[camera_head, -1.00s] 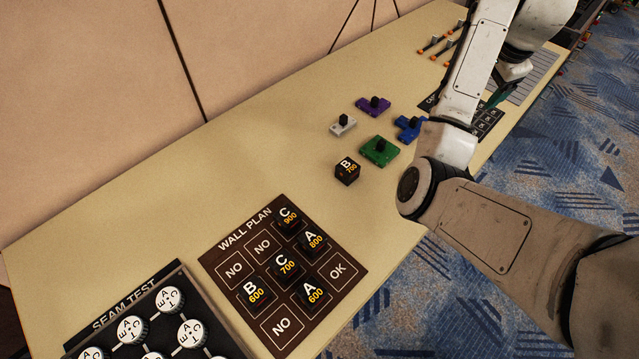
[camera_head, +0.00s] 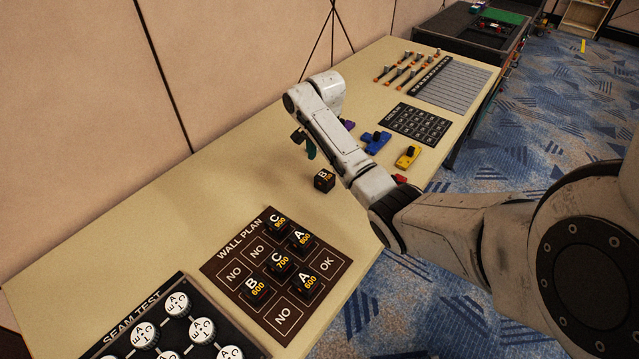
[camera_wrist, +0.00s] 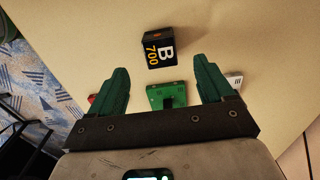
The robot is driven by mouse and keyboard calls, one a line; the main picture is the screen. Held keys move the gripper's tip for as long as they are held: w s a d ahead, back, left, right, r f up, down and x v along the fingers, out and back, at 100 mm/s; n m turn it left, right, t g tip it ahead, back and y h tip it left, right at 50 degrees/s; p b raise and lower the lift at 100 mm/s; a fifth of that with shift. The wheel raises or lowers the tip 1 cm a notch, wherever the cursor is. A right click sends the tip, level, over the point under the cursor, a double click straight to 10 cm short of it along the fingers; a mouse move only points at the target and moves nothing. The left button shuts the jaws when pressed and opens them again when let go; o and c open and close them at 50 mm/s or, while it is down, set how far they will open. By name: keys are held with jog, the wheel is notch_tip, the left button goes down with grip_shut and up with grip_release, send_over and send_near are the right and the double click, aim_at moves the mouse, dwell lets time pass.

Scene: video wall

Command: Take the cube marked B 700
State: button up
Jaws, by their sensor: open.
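The black cube marked B 700 (camera_head: 324,180) stands by itself on the beige table, beyond the wall plan board. In the wrist view the cube (camera_wrist: 158,48) shows a white B and an orange 700, just ahead of the space between my fingertips. My gripper (camera_head: 305,145) is above the table, behind the cube in the head view, and partly hidden by my arm. In the wrist view my gripper's (camera_wrist: 163,78) two green fingers are spread wide, with nothing held. The cube is apart from both fingers.
The WALL PLAN board (camera_head: 235,279) holds several black lettered cubes. A green piece (camera_wrist: 160,95) lies below and between my fingers, with a white piece (camera_wrist: 236,78) beside it. Blue (camera_head: 376,141) and yellow (camera_head: 407,157) pieces lie right of my arm. The table around the cube is clear.

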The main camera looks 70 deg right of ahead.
aim_at(325, 176)
jog(key=shift+d+f, duration=0.15)
jog(key=shift+f, duration=3.75)
jog(key=shift+c, duration=0.4)
jog(key=c, duration=1)
jog(key=shift+r, duration=0.1)
